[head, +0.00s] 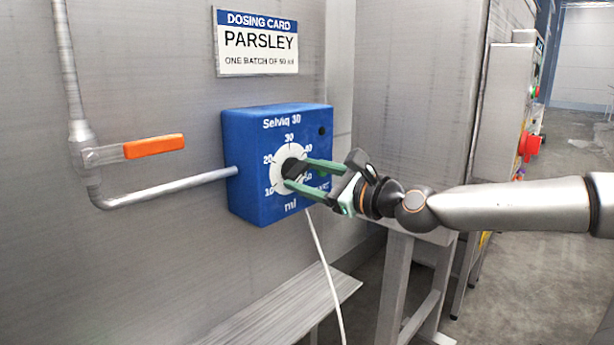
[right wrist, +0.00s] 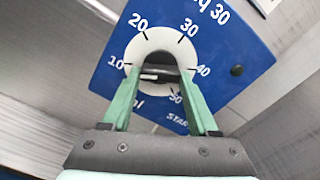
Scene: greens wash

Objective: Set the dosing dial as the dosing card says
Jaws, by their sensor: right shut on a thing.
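The blue dosing box (head: 245,150), marked "Selviq 30", is on the grey wall. Its white dial face (head: 290,152) carries marks from 10 to 50 and "ml". My right gripper (head: 300,172) reaches in from the right and is shut on the black dial knob (head: 291,168). The knob (right wrist: 158,72) also shows between the green fingers in the right wrist view. Which mark the knob points to cannot be told. My left gripper is not in view.
A grey pipe (head: 165,190) with an orange valve handle (head: 153,146) runs into the box's left side. A white cable (head: 325,262) hangs below the box. A metal bench (head: 290,305) stands beneath. A red button (head: 528,146) is on a cabinet at the right.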

